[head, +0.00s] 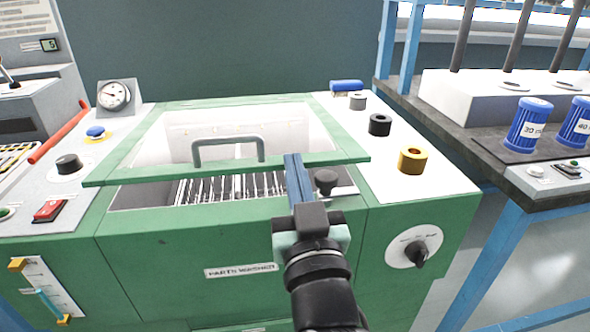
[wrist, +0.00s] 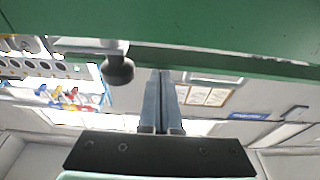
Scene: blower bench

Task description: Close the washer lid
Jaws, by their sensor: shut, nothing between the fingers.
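The parts washer's lid (head: 110,172) is a green frame around a clear pane with a grey bar handle (head: 228,140). It stands partly open, its front edge raised above the opening, where a wire rack (head: 230,188) shows. In the wrist view a green panel edge, apparently the lid (wrist: 230,62), spans the top. My gripper (head: 293,157) is shut and empty, its blue fingers at the lid's front edge, right of the handle. In the wrist view its fingertips (wrist: 163,73) reach that green edge. I cannot tell whether they touch it.
A dark knob (head: 326,181) sits just right of my fingers; a dark knob (wrist: 119,70) also shows in the wrist view. The washer's right deck holds black and brass rings (head: 413,160). A gauge (head: 114,96) and a red switch (head: 50,210) are left. Blue canisters (head: 529,124) stand on the right bench.

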